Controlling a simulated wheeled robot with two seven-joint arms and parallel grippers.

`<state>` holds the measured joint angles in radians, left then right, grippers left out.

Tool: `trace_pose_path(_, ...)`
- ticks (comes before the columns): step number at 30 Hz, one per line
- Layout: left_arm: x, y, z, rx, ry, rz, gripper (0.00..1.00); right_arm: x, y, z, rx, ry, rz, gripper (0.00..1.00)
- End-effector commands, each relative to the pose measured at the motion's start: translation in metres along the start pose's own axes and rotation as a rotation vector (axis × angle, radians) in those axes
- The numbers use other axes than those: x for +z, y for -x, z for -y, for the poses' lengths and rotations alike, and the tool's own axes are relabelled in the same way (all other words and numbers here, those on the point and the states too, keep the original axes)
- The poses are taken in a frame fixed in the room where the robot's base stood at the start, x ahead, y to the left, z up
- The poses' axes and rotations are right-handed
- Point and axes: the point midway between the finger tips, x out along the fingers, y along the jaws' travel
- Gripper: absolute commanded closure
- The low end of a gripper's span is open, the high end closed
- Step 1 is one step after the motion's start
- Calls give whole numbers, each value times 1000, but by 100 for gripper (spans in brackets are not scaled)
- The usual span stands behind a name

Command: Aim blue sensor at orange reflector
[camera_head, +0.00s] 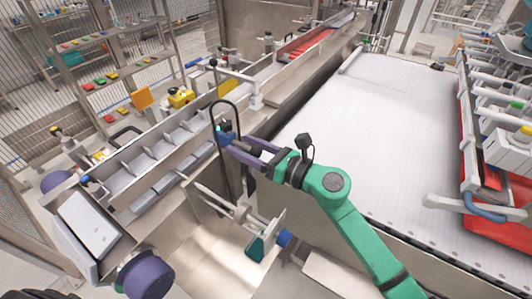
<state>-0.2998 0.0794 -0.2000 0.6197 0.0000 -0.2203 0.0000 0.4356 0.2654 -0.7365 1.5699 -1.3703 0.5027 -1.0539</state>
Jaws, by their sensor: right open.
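The blue sensor (225,138) sits at the end of a looped black cable, on the near side of the metal conveyor frame. The orange reflector (141,97) is a flat tilted plate farther back and to the left, near the shelf rack. My right gripper (236,145) comes in on the green arm from the lower right. Its purple fingers reach to the sensor and are open; whether they touch it cannot be told. The sensor's facing direction is too small to tell. My left gripper does not show.
A compartmented metal trough (150,158) runs left of the sensor. A yellow device (181,97) stands near the reflector. A metal bracket assembly (240,210) lies below the right gripper. The wide white conveyor bed (385,115) on the right is clear.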

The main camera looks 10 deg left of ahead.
Motion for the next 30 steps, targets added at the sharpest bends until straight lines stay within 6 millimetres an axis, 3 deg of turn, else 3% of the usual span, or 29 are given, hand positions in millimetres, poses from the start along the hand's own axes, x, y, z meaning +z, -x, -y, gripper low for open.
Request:
trace_pose_path(5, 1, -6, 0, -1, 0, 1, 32, -3, 15, 2, -2, 1, -1, 35)
trace_pose_path(18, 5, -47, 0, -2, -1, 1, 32, -8, 122, 1, 0, 1, -5, 35)
trace_pose_path(21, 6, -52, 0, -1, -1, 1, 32, -5, 138, 1, -2, -1, -1, 35)
trace_pose_path(30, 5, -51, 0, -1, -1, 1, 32, 0, 146, 0, 1, -1, 0, 35)
